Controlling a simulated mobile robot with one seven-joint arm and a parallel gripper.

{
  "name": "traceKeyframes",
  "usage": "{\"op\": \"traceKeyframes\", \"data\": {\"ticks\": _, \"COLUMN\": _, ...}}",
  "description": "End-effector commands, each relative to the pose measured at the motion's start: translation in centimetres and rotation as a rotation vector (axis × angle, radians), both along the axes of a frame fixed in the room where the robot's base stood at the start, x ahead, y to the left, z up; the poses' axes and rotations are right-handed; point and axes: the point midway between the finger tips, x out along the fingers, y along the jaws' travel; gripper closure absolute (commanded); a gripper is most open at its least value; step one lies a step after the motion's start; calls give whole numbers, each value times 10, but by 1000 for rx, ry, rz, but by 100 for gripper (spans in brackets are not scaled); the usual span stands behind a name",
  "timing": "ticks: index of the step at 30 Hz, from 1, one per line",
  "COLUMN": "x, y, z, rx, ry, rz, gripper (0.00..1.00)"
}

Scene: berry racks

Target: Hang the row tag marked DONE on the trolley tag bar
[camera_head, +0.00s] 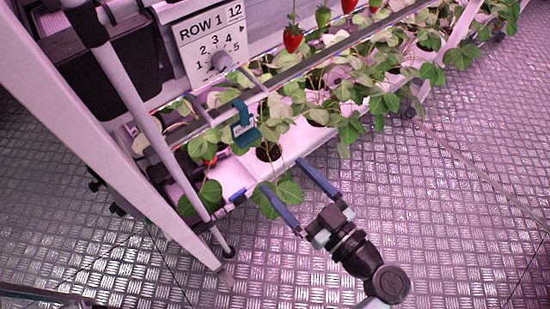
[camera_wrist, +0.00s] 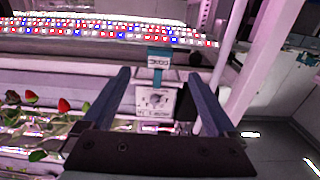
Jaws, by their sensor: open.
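The label is too small to read in the head view. In the wrist view the teal tag (camera_wrist: 158,52) is ahead, between my finger lines, and its lettering is blurred. My gripper (camera_head: 281,176) is open and empty, its two blue fingers spread and apart from the tag, below it in the head view. My gripper's fingers also frame the wrist view (camera_wrist: 158,75). I cannot tell which bar is the trolley tag bar.
A white ROW 1 sign (camera_head: 205,42) with a dial stands behind the tag. Strawberry plants (camera_head: 350,95) fill the white trough (camera_head: 310,137). White slanted posts (camera_head: 75,130) stand at the left. The metal floor (camera_head: 430,210) is clear at the right.

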Motion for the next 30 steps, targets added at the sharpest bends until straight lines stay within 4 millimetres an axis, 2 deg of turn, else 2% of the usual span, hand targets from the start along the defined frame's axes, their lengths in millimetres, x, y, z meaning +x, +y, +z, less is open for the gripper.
{"op": "traceKeyframes", "data": {"ticks": 8, "x": 17, "y": 13, "z": 1, "rx": 0, "ry": 0, "rz": 2, "gripper": 7}}
{"op": "traceKeyframes", "data": {"ticks": 30, "x": 87, "y": 63, "z": -2, "rx": -2, "ry": -1, "rz": 1, "gripper": 7}}
